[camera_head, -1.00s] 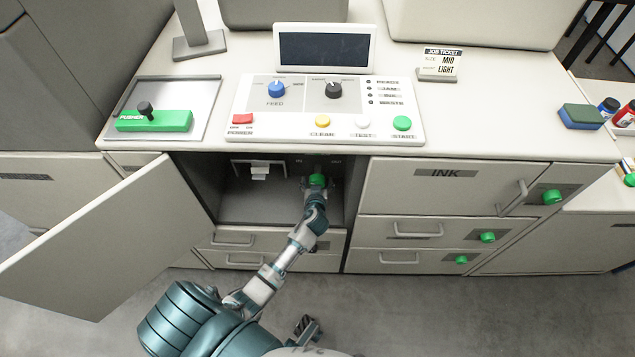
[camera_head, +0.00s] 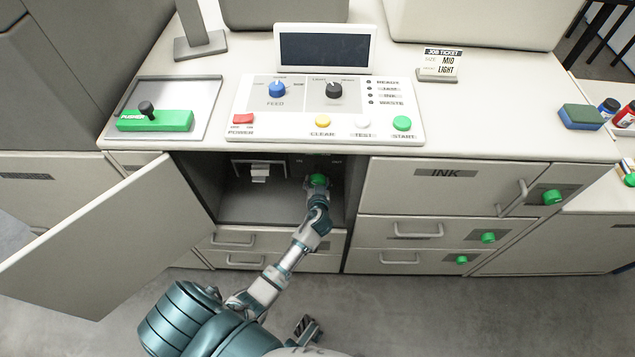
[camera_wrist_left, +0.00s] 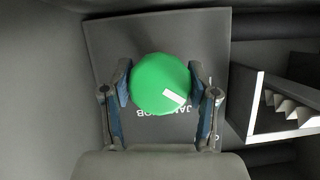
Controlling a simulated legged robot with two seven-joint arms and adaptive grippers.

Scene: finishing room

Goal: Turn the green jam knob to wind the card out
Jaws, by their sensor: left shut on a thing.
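The green jam knob (camera_head: 318,180) sits inside the open cabinet bay. In the left wrist view the round knob (camera_wrist_left: 160,84) has a white mark at its lower right, and stands on a grey plate (camera_wrist_left: 205,35) with upside-down, partly hidden lettering. My left gripper (camera_wrist_left: 160,90) is shut on the knob, one finger on each side. In the head view my left gripper (camera_head: 317,189) reaches into the bay. The white card (camera_head: 260,174) hangs from a slot left of the knob. A pale zigzag piece, seemingly the card (camera_wrist_left: 292,108), shows at the right in the wrist view.
The cabinet door (camera_head: 110,235) stands open to the left of my arm. The bay's right wall and the ink drawers (camera_head: 440,200) are close on the right. The control panel (camera_head: 325,108) lies on the counter above. The bay floor (camera_head: 255,208) looks clear.

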